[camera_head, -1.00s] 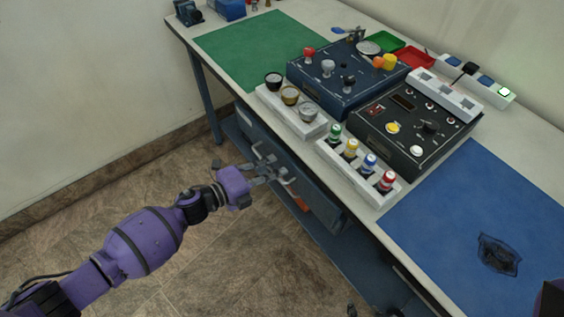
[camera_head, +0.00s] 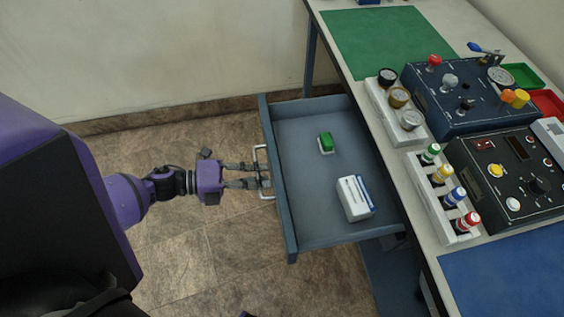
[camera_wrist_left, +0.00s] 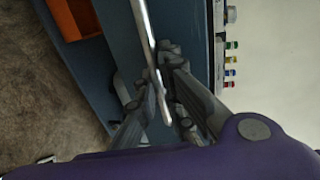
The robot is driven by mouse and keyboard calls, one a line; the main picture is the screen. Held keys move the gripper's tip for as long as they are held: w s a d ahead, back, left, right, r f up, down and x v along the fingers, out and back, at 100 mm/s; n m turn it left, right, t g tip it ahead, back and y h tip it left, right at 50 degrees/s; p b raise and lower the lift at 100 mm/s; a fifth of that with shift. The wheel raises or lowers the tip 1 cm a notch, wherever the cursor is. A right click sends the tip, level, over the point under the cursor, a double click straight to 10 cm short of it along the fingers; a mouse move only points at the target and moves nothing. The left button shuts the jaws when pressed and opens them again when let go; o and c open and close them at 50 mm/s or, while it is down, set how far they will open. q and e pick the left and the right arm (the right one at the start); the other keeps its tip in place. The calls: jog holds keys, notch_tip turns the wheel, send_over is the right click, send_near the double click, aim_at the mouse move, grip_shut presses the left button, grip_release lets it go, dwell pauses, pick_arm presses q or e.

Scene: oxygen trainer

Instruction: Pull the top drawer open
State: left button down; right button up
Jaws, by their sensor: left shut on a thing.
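The top drawer (camera_head: 310,237) is a blue-grey drawer pulled well out from under the workbench in the head view. Inside it lie a small green block (camera_head: 325,142) and a white box (camera_head: 355,198) with blue stripes. My left gripper (camera_head: 262,178) is shut on the drawer's pale bar handle (camera_head: 258,160), at the drawer's front. The handle also shows between the fingers in the left wrist view (camera_wrist_left: 148,40). My right gripper is not in view.
On the bench stand a dark blue panel box (camera_head: 470,95), a black panel box (camera_head: 515,170), and a rack with several coloured-capped bottles (camera_head: 436,198). A green mat (camera_head: 385,42) lies at the back. In the wrist view, something orange (camera_wrist_left: 75,18) shows below. The tiled floor (camera_head: 200,260) in front is free.

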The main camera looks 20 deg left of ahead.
pick_arm(q)
jog(key=v, duration=0.3)
jog(key=shift+f, duration=0.3)
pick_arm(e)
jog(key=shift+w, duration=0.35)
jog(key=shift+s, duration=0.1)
pick_arm(q)
jog(key=c, duration=2.1)
grip_release()
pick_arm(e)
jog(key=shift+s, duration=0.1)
pick_arm(q)
jog(key=v, duration=1.2)
jog(key=shift+a, duration=0.1)
